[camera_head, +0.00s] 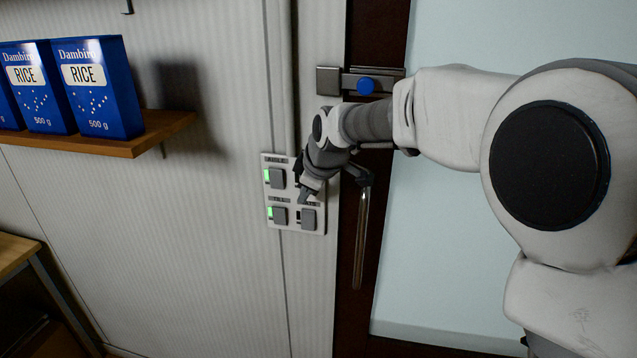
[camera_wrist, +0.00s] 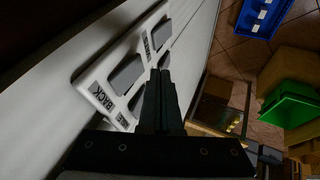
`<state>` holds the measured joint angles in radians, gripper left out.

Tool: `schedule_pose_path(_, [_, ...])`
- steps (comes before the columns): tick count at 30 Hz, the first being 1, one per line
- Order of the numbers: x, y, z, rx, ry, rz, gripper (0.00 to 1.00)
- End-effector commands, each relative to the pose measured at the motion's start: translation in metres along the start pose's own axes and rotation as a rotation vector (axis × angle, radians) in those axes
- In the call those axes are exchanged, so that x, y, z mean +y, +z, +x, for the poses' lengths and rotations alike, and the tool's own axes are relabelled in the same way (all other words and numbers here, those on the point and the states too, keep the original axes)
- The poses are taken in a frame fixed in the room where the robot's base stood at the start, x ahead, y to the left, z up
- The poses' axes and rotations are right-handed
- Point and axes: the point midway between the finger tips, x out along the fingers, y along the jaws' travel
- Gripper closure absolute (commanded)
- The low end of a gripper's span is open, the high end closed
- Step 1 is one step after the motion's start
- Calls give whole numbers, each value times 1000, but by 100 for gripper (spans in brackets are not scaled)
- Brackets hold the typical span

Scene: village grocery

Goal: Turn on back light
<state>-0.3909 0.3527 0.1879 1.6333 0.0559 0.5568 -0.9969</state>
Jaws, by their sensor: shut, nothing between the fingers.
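A white switch panel (camera_head: 318,228) is fixed to the wall left of the dark door frame. Green indicators glow beside the upper-left switch (camera_head: 277,178) and the lower-left switch (camera_head: 280,215). The indicator beside the lower-right switch (camera_head: 308,218) looks dark. My gripper (camera_head: 304,197) is shut and empty in front of the panel's right half, hiding most of the upper-right switch. In the wrist view, the label BACK (camera_wrist: 97,97) is readable near a grey switch (camera_wrist: 126,72). My gripper's fingertips (camera_wrist: 160,77) overlap the panel's edge there; contact cannot be told.
A shelf (camera_head: 155,132) with blue rice boxes (camera_head: 97,88) is at left. A green crate (camera_wrist: 288,104) and a blue crate (camera_wrist: 262,17) are beyond.

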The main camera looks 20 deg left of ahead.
Motion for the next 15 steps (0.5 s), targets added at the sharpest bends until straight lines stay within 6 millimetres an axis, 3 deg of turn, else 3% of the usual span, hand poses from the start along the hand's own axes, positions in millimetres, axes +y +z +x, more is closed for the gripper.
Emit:
schedule_pose_path(6, [15, 1, 9, -1, -2, 0, 100])
schedule_pose_path(15, [17, 2, 11, -1, -1, 0, 100])
